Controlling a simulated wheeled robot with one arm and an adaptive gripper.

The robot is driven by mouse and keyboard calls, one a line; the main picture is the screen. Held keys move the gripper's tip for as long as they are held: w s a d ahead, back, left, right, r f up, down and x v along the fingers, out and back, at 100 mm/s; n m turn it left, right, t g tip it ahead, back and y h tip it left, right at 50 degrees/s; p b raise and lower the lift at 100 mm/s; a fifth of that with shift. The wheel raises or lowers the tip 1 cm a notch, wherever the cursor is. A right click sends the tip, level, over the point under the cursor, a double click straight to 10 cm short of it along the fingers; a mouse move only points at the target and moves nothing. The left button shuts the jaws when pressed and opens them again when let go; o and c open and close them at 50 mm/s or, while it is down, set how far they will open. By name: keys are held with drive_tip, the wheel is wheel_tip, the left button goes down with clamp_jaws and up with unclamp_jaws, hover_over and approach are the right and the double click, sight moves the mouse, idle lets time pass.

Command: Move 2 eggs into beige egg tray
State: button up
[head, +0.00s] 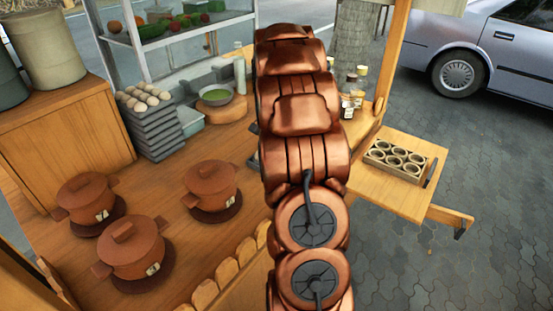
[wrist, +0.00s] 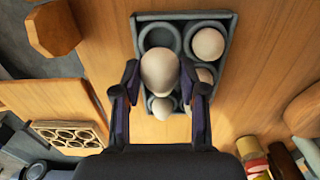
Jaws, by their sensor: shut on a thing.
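In the wrist view my gripper (wrist: 160,78) is shut on a pale egg (wrist: 160,70), held over a grey egg tray (wrist: 185,15). Other eggs sit in that tray: one at top right (wrist: 208,44), one below it (wrist: 205,76) partly behind a finger, and one lower left (wrist: 163,106). The top left cup looks empty. The beige egg tray (wrist: 68,124) is at the lower left of the wrist view, with no eggs seen in it. The head view shows the beige tray (head: 388,171) on a side shelf, its cups empty. My arm hides the gripper there.
A stack of grey trays (head: 158,135) topped with several eggs stands at the left. Three clay pots (head: 212,187) sit on the wooden counter (head: 165,200). Bottles (head: 350,98) stand near a post (head: 392,55), between my arm and the side shelf (head: 395,195).

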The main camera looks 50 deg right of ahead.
wheel_tip(320, 180, up, 3)
drive_tip(key=shift+r, duration=0.2)
drive_tip(key=shift+s+d+r, duration=0.15)
drive_tip(key=shift+d+r, duration=0.15)
drive_tip(key=shift+r, duration=0.15)
drive_tip(key=s+d+f+p, duration=0.2)
drive_tip(key=s+d+p, duration=0.1)
drive_tip(key=s+d, duration=0.7)
drive_tip(key=s+d+f+p, duration=0.3)
drive_tip(key=s+d, duration=0.8)
drive_tip(key=d, duration=0.8)
drive_tip(key=shift+d, duration=0.1)
drive_tip(key=shift+f, duration=0.15)
drive_tip(key=shift+f, duration=0.7)
drive_tip(key=shift+f+b, duration=0.45)
idle(0.7)
